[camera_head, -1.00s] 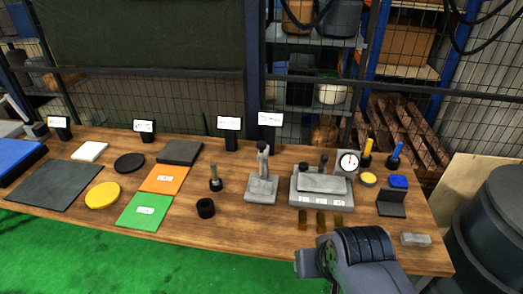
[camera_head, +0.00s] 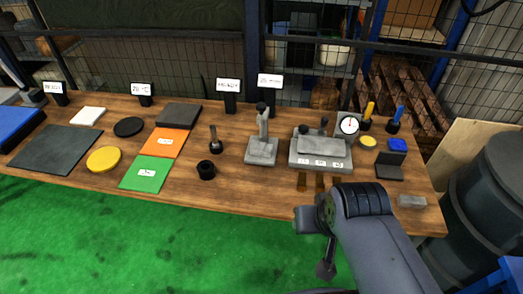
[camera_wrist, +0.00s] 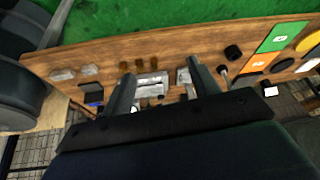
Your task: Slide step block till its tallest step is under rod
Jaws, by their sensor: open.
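A grey fixture (camera_head: 318,163) with three white labels along its front stands right of centre on the bench. A lighter grey block (camera_head: 322,145) lies on it, with dark knobs behind and a round dial (camera_head: 349,125) at the back right. I cannot make out the block's steps or a rod over them. A smaller grey stand (camera_head: 262,150) with an upright post is to its left. In the wrist view the fixture (camera_wrist: 152,78) shows partly between the fingers. My gripper (camera_wrist: 163,72) is open and empty, apart from the bench.
Brown pieces (camera_head: 302,182) lie before the fixture, partly behind my arm. A black ring (camera_head: 206,170) and upright pin (camera_head: 214,142) are left of the stand. A black angled holder (camera_head: 389,168) and loose grey block (camera_head: 411,201) are right. Coloured plates (camera_head: 147,173) cover the left bench.

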